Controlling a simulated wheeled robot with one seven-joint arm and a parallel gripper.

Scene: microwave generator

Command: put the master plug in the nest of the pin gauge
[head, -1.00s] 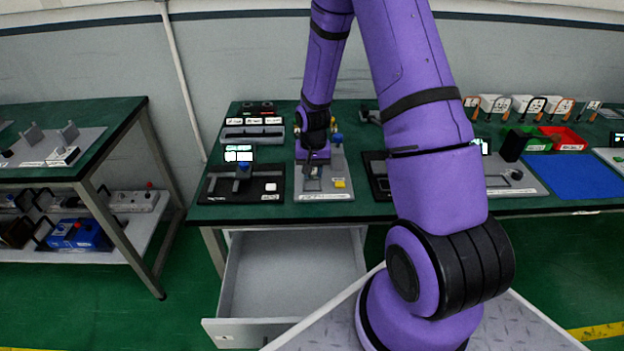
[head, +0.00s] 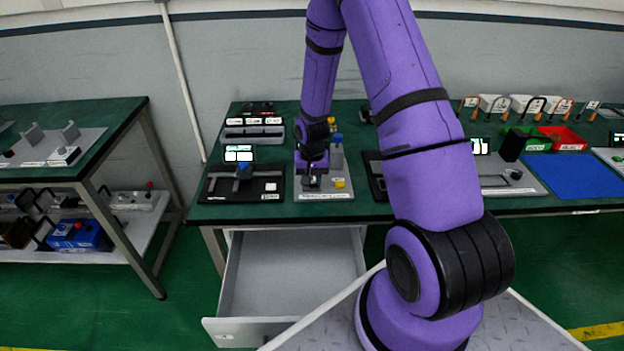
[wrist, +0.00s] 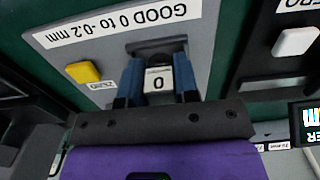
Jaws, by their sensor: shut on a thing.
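My gripper (wrist: 158,82) is shut on a small block with a white label reading 0 (wrist: 158,80), which appears to be the master plug. Its blue fingers stand on both sides of the block. The gripper (head: 312,182) is low over the grey plate (head: 335,193) of a bench station. The wrist view shows this plate (wrist: 110,55) with a strip reading GOOD 0 to -0.2 mm and a yellow button (wrist: 84,72). A dark part lies just beyond the block. The nest is mostly hidden, and I cannot tell whether the plug touches it.
A black station with a lit display (head: 239,154) stands to the left. A blue-topped post (head: 337,148) rises behind my gripper. Another dark station (head: 374,172) is on the right, partly behind my arm. An open, empty drawer (head: 290,275) juts out below the bench.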

